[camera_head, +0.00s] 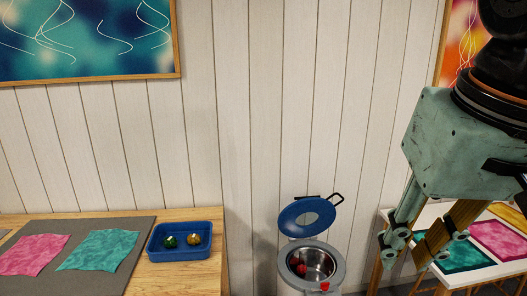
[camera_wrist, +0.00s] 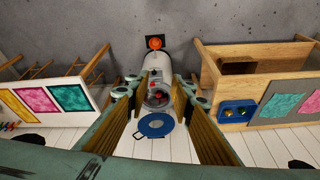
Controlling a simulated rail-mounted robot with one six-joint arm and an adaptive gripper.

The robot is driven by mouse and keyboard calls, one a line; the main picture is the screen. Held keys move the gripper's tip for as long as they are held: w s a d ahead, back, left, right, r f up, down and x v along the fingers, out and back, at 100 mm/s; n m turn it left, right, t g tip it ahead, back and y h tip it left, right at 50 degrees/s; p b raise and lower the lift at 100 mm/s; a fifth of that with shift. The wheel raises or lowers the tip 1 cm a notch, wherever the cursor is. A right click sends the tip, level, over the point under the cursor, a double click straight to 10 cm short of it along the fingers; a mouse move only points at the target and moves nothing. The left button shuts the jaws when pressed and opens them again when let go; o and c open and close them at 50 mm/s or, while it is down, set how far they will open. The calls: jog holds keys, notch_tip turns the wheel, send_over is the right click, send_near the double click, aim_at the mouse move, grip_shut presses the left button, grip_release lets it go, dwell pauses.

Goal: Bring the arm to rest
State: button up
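My gripper (camera_head: 408,256) hangs at the right of the head view, pointing down and to the left. In the wrist view (camera_wrist: 156,92) its two fingers stand wide apart, with nothing held between them. The gripper is in the air, in front of the right-hand table in the head view. It looks clear of everything around it.
A grey pot-like machine (camera_head: 340,268) has its blue lid (camera_head: 290,222) raised and a red ball (camera_head: 301,270) inside. A wooden table (camera_head: 206,222) at left holds cloths and a blue tray (camera_head: 183,256) with two balls. A white table (camera_head: 450,281) with cloths stands right.

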jog(key=s+f+n, duration=0.1)
jog(key=s+f, duration=0.4)
jog(key=s, duration=0.2)
jog(key=shift+s+f+b, duration=0.15)
jog(key=shift+f+b, duration=0.05)
jog(key=shift+b, duration=0.15)
dwell(2.1)
